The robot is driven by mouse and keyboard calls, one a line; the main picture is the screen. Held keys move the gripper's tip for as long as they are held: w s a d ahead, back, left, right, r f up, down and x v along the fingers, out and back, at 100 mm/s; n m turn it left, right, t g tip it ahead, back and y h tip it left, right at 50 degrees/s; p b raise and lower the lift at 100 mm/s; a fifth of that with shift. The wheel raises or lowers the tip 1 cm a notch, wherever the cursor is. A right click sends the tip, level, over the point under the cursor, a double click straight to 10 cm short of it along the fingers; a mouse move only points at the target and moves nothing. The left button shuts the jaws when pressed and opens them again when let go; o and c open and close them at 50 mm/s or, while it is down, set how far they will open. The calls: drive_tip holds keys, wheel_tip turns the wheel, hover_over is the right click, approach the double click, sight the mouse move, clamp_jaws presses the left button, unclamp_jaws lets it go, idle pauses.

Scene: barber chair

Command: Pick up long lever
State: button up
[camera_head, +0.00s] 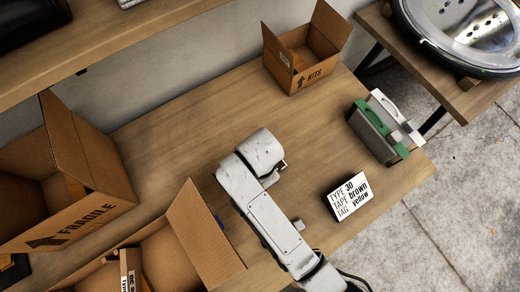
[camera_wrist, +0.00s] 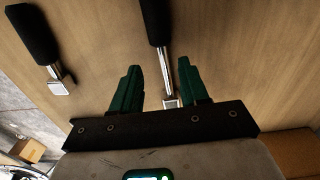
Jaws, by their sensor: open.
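A lever with a black grip and a long silver shaft, apparently the long lever (camera_wrist: 155,22), lies on the wooden table in the wrist view. Its shaft runs down between the green fingers of my gripper (camera_wrist: 158,65), which are open on either side of it. The fingers look clear of the shaft; the height gap is hard to judge. A second lever (camera_wrist: 34,35), with a black grip and a short silver end, lies to the left, outside the fingers. In the head view my arm's end is over the table, and the fingers and both levers are hidden.
Open cardboard boxes stand at the left (camera_head: 75,165), front (camera_head: 205,235) and back (camera_head: 290,72) of the table (camera_head: 165,135). A printed card (camera_head: 349,195) and a grey-green item (camera_head: 375,132) are at the right. Bare table lies behind my arm.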

drive_tip(key=f, duration=0.4)
drive_tip(key=shift+w, duration=0.2)
clamp_jaws()
idle(0.4)
